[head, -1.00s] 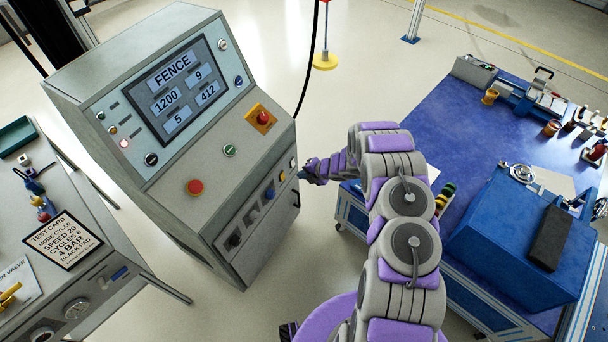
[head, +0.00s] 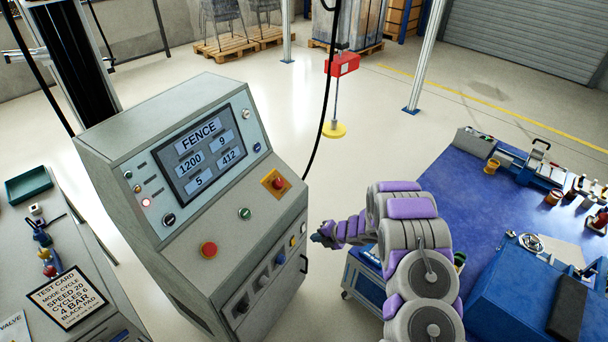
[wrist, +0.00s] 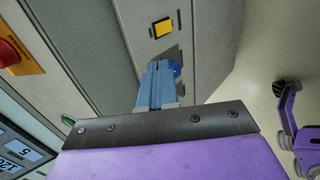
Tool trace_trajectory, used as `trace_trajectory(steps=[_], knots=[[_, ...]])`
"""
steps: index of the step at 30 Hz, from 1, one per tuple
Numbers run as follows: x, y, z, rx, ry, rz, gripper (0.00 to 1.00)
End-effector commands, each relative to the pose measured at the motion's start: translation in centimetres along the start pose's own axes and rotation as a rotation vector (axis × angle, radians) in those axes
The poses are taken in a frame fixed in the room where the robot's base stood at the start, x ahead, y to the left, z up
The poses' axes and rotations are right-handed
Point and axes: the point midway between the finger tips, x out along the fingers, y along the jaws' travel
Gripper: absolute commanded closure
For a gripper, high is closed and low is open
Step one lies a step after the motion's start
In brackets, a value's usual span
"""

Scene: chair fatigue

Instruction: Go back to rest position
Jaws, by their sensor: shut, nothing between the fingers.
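My gripper (head: 318,238) is at the end of my grey and purple arm, just right of the control console (head: 170,255) in the head view. In the wrist view my gripper (wrist: 157,85) has its blue fingers together, with nothing between them. The fingers point toward the console's front panel and overlap a blue switch (wrist: 177,68) in the picture; I cannot tell whether they touch it. A yellow switch (wrist: 162,28) is beyond. The console screen (head: 206,153) reads FENCE, 1200, 9, 5, 412.
A bench with a test card (head: 67,297) stands left of the console. A blue-topped workbench (head: 475,190) with tools and a blue box (head: 515,300) stands at the right. A black cable hangs behind the console.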

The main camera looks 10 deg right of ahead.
Motion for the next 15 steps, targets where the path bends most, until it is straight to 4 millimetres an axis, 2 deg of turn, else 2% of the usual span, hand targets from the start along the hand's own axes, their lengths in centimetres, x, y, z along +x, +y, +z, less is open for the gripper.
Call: trace_trajectory(steps=[4, 8, 11, 15], knots=[[-0.5, -0.4, 0.7, 0.01, -0.007, 0.003, 1.0], [-2.0, 0.5, 2.5, 0.045, -0.069, -0.027, 1.0], [-4.2, 2.0, 4.5, 0.103, -0.169, -0.073, 1.0], [-8.5, 4.4, 7.2, 0.224, -0.336, -0.133, 1.0]])
